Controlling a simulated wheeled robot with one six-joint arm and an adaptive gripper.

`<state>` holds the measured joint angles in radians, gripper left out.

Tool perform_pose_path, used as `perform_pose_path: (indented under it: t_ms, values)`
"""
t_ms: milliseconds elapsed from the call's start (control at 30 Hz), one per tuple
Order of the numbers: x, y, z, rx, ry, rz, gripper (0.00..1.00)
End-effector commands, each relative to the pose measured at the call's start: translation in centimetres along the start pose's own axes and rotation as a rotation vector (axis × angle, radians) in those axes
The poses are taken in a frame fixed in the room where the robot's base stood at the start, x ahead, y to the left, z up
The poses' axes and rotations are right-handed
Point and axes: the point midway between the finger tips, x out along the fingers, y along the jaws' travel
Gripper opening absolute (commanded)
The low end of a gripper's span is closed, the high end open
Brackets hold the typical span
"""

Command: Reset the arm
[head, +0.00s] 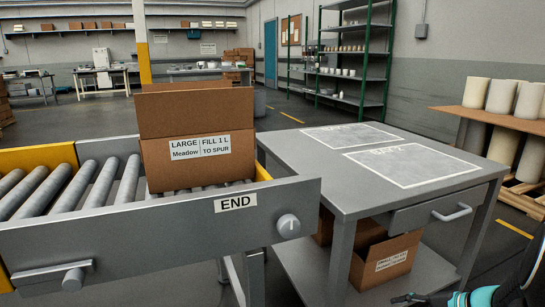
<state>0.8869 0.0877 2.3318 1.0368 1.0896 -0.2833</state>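Part of my arm, dark with teal bands, shows at the bottom right corner. What looks like the tip of my gripper (410,298) points left, low in front of the table's lower shelf. Most of it is cut off by the bottom edge, so I cannot tell whether it is open or shut. Nothing is visibly held in the part that shows.
A roller conveyor (90,240) with an END plate carries an open cardboard box (198,160). A grey table (340,190) with two outlined areas stands beside it, its top empty. Its drawer (440,215) looks shut. A labelled carton (388,262) sits underneath.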

Motion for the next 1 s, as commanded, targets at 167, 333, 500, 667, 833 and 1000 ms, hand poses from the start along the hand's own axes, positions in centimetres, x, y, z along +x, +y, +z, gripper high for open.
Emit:
perform_pose_path:
  t_ms: [167, 333, 500, 667, 833, 1000]
  values:
    - [-1.1, 1.4, 6.1, -0.217, 0.003, 0.295, 0.41]
    - [-3.3, 2.0, 10.0, -0.469, 0.060, 0.517, 0.41]
    - [-5.9, 1.0, 13.1, -0.748, 0.136, 0.659, 0.41]
    - [-8.2, -0.9, 16.4, -1.025, 0.200, 0.717, 0.41]
    - [-9.6, -3.2, 21.0, -1.246, 0.230, 0.670, 0.41]
    - [-10.2, -4.7, 24.1, -1.360, 0.229, 0.603, 0.41]
